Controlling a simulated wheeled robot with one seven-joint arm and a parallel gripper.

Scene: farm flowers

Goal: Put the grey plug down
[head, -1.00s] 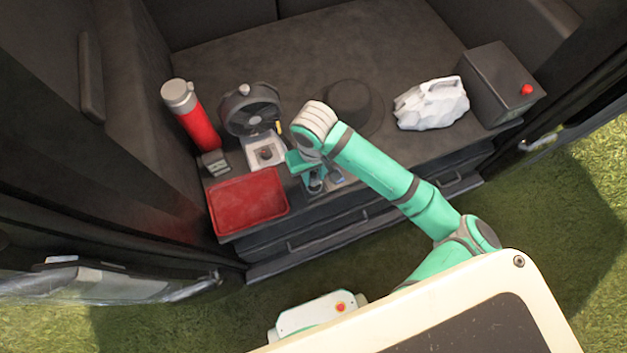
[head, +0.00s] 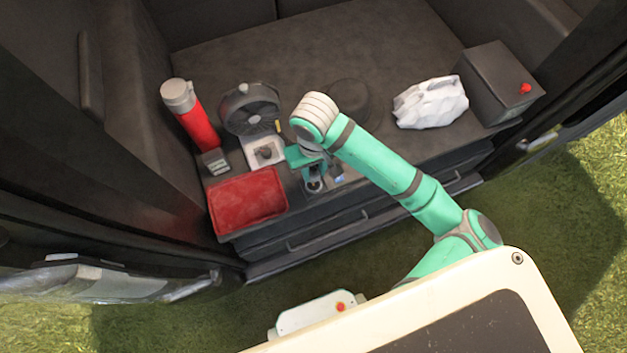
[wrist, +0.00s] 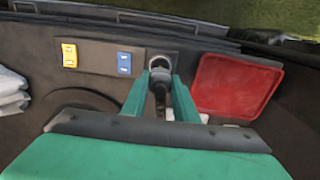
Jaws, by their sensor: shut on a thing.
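My gripper (wrist: 160,98) is shut on the grey plug (wrist: 160,82), which shows dark between the two teal fingers in the wrist view. Just beyond the plug is a round light-rimmed socket (wrist: 160,62) in a dark panel. The plug's far end overlaps the socket's near edge in this view; I cannot tell whether it touches or sits in it. In the head view my gripper (head: 314,178) points down over the front edge of the dark counter, right of the red tray, and mostly hides the plug.
The red tray (head: 248,200) lies close left of my gripper. Yellow (wrist: 69,55) and blue (wrist: 124,63) sockets share the panel.

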